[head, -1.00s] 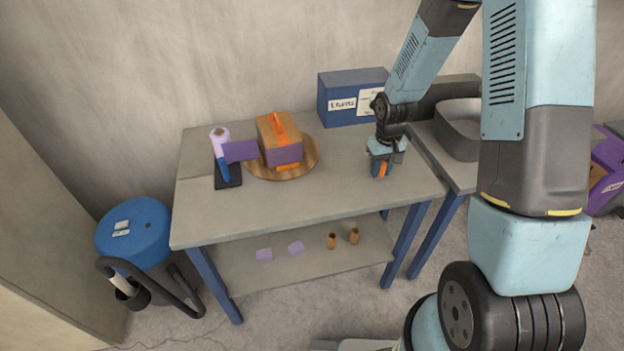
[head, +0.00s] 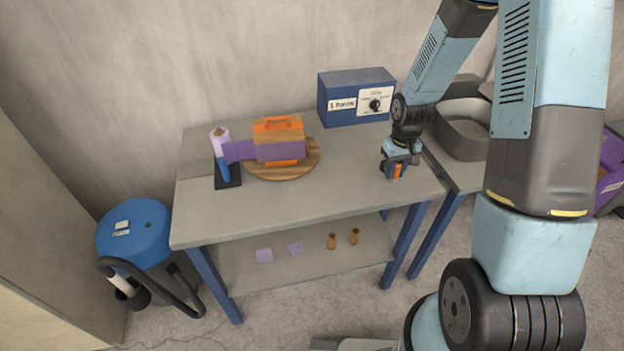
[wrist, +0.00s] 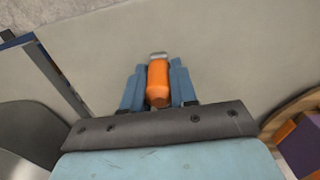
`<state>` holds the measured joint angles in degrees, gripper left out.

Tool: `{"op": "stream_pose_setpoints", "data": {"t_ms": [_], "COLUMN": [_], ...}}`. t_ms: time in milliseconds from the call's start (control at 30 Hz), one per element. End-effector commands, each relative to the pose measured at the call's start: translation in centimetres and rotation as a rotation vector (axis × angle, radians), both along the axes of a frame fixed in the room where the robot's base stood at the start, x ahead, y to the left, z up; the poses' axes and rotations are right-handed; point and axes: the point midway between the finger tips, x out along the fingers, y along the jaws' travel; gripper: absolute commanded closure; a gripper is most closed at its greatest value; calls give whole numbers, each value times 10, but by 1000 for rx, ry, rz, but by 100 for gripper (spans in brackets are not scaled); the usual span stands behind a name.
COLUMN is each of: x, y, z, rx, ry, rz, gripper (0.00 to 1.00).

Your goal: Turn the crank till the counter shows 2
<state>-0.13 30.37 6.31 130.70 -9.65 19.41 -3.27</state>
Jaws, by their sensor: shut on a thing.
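My gripper (head: 400,172) is shut on the orange crank handle (wrist: 158,84), near the right end of the table. In the wrist view the handle lies between the two blue fingers, with a grey metal tip beyond them. The rest of the crank is hidden. A blue box (head: 345,80) at the back of the table has a white label (head: 343,104), seemingly starting with 1, and a black dial; the lettering is too small to read surely. An orange and purple block (head: 280,140) sits on a round wooden turntable (head: 308,164), with a purple strip (head: 238,151) running to it from the left.
A purple roll (head: 219,140) stands on a black base (head: 229,177) left of the turntable. A grey basin (head: 465,125) stands to the right of the table. The table's front middle (head: 300,200) is clear. Small pieces lie on the lower shelf.

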Motion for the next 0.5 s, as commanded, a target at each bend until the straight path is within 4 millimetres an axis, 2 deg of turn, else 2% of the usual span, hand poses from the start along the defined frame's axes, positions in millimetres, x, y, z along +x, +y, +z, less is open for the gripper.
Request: {"op": "stream_pose_setpoints", "data": {"t_ms": [200, 500], "x": [4, 4], "y": [-14, -15], "z": [0, 0], "rx": [0, 0], "ry": [-1, 1], "rz": [-1, 0], "gripper": [99, 100]}}
